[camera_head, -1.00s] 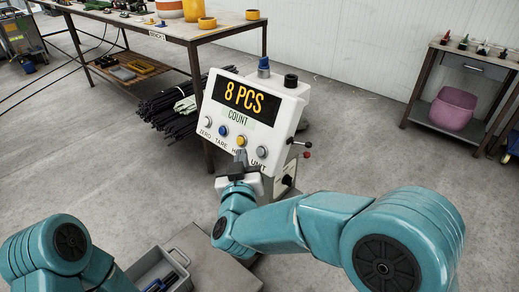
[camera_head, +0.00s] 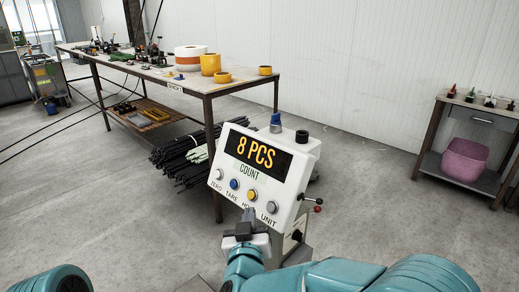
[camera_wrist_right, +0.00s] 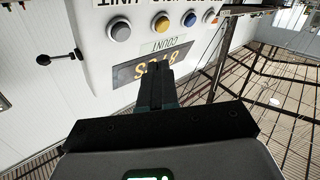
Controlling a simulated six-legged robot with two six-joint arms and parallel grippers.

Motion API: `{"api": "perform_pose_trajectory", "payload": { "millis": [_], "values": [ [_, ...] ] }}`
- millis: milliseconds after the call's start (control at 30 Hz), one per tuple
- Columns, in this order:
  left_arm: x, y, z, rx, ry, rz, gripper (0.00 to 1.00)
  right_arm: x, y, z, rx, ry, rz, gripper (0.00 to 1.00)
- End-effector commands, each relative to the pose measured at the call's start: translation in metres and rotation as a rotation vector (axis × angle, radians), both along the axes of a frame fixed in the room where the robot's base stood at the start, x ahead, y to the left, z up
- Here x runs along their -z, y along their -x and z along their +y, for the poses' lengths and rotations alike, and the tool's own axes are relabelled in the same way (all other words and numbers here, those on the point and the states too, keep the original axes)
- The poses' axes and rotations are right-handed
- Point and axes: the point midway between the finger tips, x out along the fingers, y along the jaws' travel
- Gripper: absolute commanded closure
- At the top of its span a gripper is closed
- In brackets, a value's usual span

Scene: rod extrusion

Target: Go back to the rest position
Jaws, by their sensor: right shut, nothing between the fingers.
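A white counting scale (camera_head: 255,175) stands in the middle of the head view. Its dark display (camera_head: 257,158) reads "8 PCS" in yellow. Below are several round buttons, among them a blue one (camera_head: 234,184) and a yellow one (camera_head: 252,195). My right gripper (camera_head: 250,214) is shut and empty, its fingertips just below the yellow button in the picture. Whether they touch the panel I cannot tell. In the right wrist view the shut fingers (camera_wrist_right: 155,75) point at the panel, which appears upside down. Only a teal link of my left arm shows; its gripper is out of view.
A workbench (camera_head: 235,85) with a white-and-orange roll (camera_head: 190,54) and yellow containers (camera_head: 211,64) stands behind left. Black rods (camera_head: 180,160) lie in a bundle beneath it. A small table (camera_head: 478,115) with a pink bin (camera_head: 465,160) stands at right. The floor between is clear.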

Motion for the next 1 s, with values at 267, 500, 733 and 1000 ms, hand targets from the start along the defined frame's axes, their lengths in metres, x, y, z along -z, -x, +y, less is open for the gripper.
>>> {"api": "perform_pose_trajectory", "payload": {
  "millis": [267,500,733,1000],
  "values": [
    [0.000,0.000,0.000,0.000,0.000,0.000,0.64,0.170,0.022,-0.055,-0.105,-0.101,0.416,1.00],
    [0.000,0.000,0.000,0.000,0.000,0.000,0.64,0.310,0.129,-0.104,-0.115,-0.314,0.926,1.00],
    [0.000,0.000,0.000,0.000,0.000,0.000,0.64,0.366,0.242,-0.123,-0.063,-0.502,1.308,1.00],
    [-0.049,0.000,0.000,0.001,0.000,-0.001,0.64,0.327,0.301,-0.125,-0.026,-0.599,1.495,1.00]
  ]
}}
